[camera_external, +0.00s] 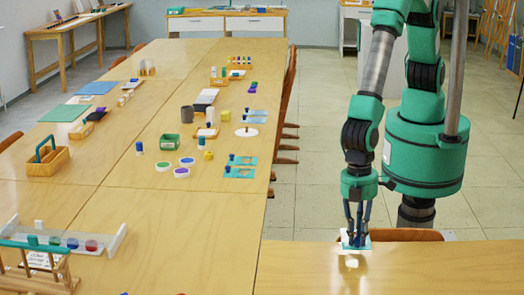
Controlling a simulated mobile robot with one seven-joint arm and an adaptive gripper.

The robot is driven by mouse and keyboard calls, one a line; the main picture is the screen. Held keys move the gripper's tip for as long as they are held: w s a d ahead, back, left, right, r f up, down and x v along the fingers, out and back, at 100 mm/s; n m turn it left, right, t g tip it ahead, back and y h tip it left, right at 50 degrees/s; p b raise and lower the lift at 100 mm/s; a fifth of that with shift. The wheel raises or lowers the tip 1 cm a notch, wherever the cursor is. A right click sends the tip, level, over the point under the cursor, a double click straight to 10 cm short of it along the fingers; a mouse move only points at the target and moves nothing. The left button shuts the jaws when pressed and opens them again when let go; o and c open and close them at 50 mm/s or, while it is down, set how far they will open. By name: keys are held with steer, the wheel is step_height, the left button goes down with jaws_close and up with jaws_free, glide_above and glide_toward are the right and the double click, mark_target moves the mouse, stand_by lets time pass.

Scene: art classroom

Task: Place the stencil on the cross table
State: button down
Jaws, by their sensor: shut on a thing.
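My gripper (356,240) points straight down, its fingers shut on a small flat white and teal piece, which looks like the stencil (363,244). The fingers hide part of the stencil. The stencil is at the far edge of the cross table (420,270), the bare wooden top at the lower right. A pale reflection shows on the wood just below it. I cannot tell whether the stencil touches the top or is slightly above it.
The long table (110,215) on the left carries a wooden carrier (47,160), a green box (170,142), a grey cup (187,113), teal cards (240,172) and paint pots. A chair back (404,235) stands behind the cross table. The cross table's right side is clear.

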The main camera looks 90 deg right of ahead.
steer(key=w+a, duration=0.1)
steer(key=a, duration=0.1)
steer(key=w+a, duration=0.1)
steer(key=a, duration=0.1)
steer(key=w+a+b, duration=0.1)
steer(key=a, duration=0.2)
steer(key=shift+w+f, duration=0.35)
steer(key=shift+w, duration=0.05)
steer(key=shift+a+f+b, duration=0.1)
steer(key=shift+f+b, duration=0.4)
steer(key=shift+f, duration=1.3)
steer(key=shift+f, duration=0.1)
steer(key=c, duration=1.7)
jaws_free()
steer(key=shift+o, duration=0.2)
step_height(320, 180, up, 12)
steer(key=p, duration=0.2)
steer(key=shift+w+d, duration=0.3)
steer(key=shift+d, duration=0.1)
